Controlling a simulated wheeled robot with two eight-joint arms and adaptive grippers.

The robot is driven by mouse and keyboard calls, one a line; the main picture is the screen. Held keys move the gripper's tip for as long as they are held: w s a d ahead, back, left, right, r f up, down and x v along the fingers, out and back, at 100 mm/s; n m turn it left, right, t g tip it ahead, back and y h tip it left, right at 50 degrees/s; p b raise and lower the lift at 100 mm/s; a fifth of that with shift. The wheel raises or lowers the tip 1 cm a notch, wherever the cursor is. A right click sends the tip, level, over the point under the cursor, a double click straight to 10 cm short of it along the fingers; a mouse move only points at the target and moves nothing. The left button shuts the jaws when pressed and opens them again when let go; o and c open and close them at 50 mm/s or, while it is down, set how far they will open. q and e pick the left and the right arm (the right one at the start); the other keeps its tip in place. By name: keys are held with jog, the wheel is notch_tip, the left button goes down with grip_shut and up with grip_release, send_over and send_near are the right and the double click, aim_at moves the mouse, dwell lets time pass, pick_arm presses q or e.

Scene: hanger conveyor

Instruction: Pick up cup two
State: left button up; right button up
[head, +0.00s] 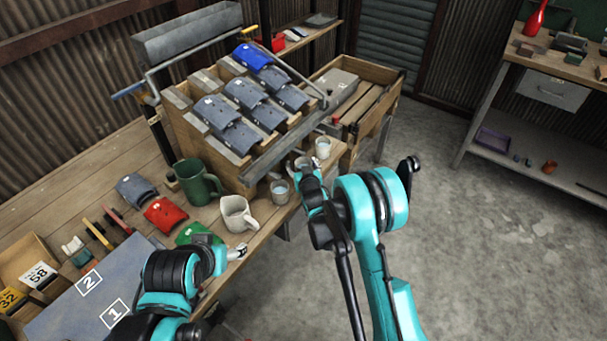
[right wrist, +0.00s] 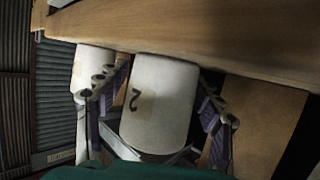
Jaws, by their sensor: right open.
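In the right wrist view a white cup marked with a 2, cup two (right wrist: 165,105), is between the two open fingers of my right gripper (right wrist: 160,118). The fingers are on either side of it; I cannot tell whether they touch it. In the head view my right gripper (head: 306,172) is at the table's right edge, and it partly hides a cup there (head: 299,163). My left gripper (head: 238,252) is low at the table's front edge, just below a white mug; its jaw state is unclear.
Another cup (head: 323,147) stands behind my right gripper and a glass-like cup (head: 280,192) stands to its left. A white mug (head: 238,215) and green mug (head: 197,182) are further left. A sloped wooden rack (head: 205,150) rises behind. The floor at right is clear.

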jog(key=shift+w+f, duration=0.1)
jog(key=shift+w, duration=0.3)
jog(key=c, duration=1.4)
jog(key=shift+c, duration=0.2)
